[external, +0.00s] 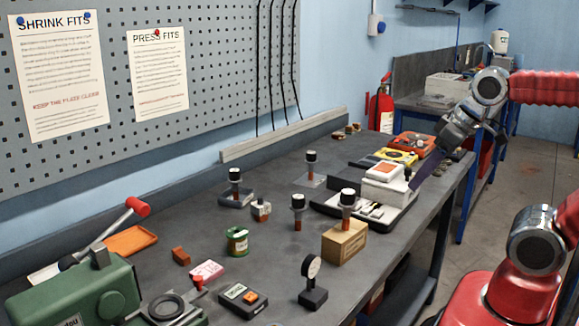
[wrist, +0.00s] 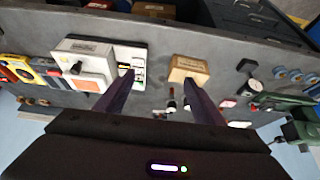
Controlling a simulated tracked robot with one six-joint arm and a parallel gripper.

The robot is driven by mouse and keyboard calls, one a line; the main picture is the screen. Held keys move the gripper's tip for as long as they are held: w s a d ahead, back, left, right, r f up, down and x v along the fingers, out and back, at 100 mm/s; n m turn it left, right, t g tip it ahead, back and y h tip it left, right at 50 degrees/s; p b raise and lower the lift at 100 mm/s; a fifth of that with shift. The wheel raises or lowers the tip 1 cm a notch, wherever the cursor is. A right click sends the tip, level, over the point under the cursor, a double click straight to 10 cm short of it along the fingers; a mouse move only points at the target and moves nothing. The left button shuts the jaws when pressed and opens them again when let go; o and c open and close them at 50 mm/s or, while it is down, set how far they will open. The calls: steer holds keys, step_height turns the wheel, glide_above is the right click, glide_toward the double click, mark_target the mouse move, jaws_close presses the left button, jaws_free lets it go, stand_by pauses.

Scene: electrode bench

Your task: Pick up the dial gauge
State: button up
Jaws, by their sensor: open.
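The dial gauge (external: 312,268) stands upright on a small black base near the front edge of the bench, with its round dial on top. In the wrist view the dial gauge (wrist: 251,84) is small, at the right, beyond the wooden block. My gripper (external: 416,182) is open and empty, above the far right part of the bench, well away from the gauge. In the wrist view my gripper's (wrist: 154,76) two dark fingers are spread apart, with only bench and items below between them.
A wooden block (external: 344,242) with a black-capped post stands between my gripper and the gauge. A white device (external: 385,183) on a dark tray lies below my gripper. A black-and-grey meter (external: 242,298) and green machine (external: 75,292) are left of the gauge. Bare bench surrounds its base.

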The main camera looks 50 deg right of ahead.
steer(key=w+a+n+t+h, duration=0.5)
steer(key=a+n, duration=0.8)
steer(key=n, duration=1)
steer(key=a+r+n+t+y, duration=0.25)
steer(key=a+n+y, duration=0.25)
steer(key=a+n, duration=1)
steer(key=shift+m, duration=0.9)
steer(key=f, duration=0.6)
steer(key=a+f, duration=0.1)
steer(key=f, duration=0.6)
steer(key=s+a+f, duration=0.1)
steer(key=f, duration=0.5)
steer(key=shift+f, duration=0.2)
steer(key=shift+f+t, duration=0.25)
steer(key=shift+f, duration=0.15)
